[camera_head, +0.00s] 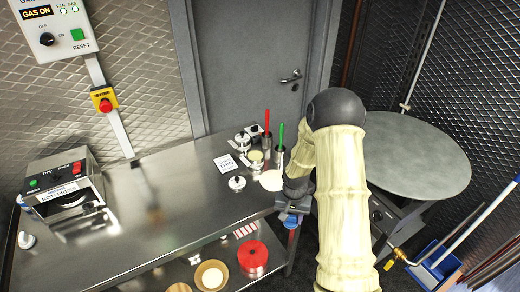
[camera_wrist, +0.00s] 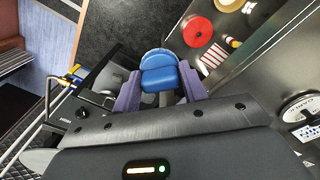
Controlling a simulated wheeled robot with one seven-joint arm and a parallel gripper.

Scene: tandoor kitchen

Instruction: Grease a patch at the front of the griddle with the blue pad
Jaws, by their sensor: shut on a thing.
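The blue pad (camera_wrist: 159,75) is held between the two purple-grey fingers of my gripper (camera_wrist: 160,90) in the wrist view. My gripper (camera_head: 291,212) is shut on it, and a bit of the blue pad (camera_head: 291,221) shows below the fingers in the head view. They are near the right end of the steel counter, to the left of the griddle. The griddle (camera_head: 415,155) is a large round grey plate at the right. My arm hides its left part. I see no clear greased patch on its visible surface.
The steel counter (camera_head: 160,205) holds a press machine (camera_head: 65,188), a white card (camera_head: 229,165), pots, and containers with red (camera_head: 267,122) and green (camera_head: 281,134) handles. A pale round disc (camera_head: 271,180) lies near its right end. A red round item (camera_head: 253,254) sits on the lower shelf. A blue bin (camera_head: 436,264) stands lower right.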

